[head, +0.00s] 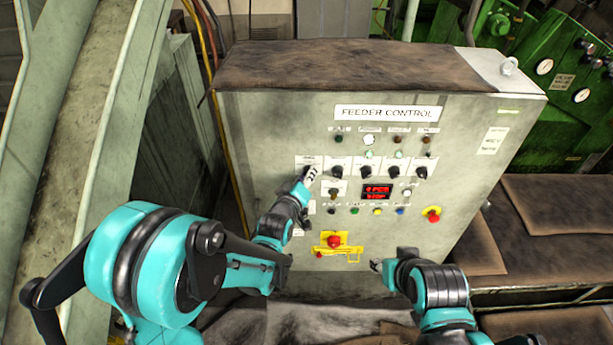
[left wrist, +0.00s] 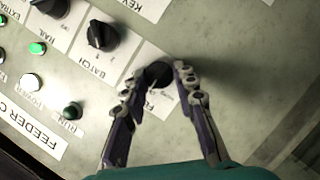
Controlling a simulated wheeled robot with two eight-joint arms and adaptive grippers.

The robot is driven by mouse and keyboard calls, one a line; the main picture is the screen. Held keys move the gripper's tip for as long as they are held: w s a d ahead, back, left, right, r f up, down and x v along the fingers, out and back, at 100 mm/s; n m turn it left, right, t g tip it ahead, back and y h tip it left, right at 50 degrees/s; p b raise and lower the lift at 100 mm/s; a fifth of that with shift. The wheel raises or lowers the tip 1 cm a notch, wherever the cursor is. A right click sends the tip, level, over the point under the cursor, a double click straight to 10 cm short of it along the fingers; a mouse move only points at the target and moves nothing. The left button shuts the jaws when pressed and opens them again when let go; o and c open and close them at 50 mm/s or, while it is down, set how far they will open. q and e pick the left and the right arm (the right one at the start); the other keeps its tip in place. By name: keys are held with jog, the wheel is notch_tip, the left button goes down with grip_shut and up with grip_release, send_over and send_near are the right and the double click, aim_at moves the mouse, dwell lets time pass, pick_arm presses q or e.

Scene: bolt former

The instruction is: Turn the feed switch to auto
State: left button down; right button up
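The feed switch (left wrist: 158,74) is a black rotary knob on a white label plate, its lettering mostly covered by a finger in the left wrist view. My left gripper (left wrist: 159,80) has one finger on each side of this knob, spread, with a small gap seeming to show on each side. In the head view my left gripper (head: 309,174) is at the leftmost knob of the row and hides it; its plate (head: 307,160) shows above. The knob's pointing direction is not clear. My right gripper (head: 377,266) is low before the panel, away from the switches; its fingers are too small to read.
The feeder control cabinet (head: 250,130) carries more black knobs, including the batch knob (left wrist: 102,38) beside the feed switch. Below are a red display (head: 377,191), small buttons, a red emergency button (head: 334,241) on yellow and a red knob (head: 433,214) at right.

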dwell(0.3)
pick_arm(q)
jog(key=m+y, duration=0.1)
jog(key=m, duration=0.1)
jog(key=m+y, duration=0.1)
jog(key=m, duration=0.1)
jog(key=m+y+b, duration=0.1)
jog(key=m, duration=0.1)
jog(key=shift+d+r+g+y, duration=0.15)
jog(key=shift+d+g+y, duration=0.15)
jog(key=shift+y, duration=0.1)
dwell(0.5)
jog(key=c, duration=1.2)
grip_release()
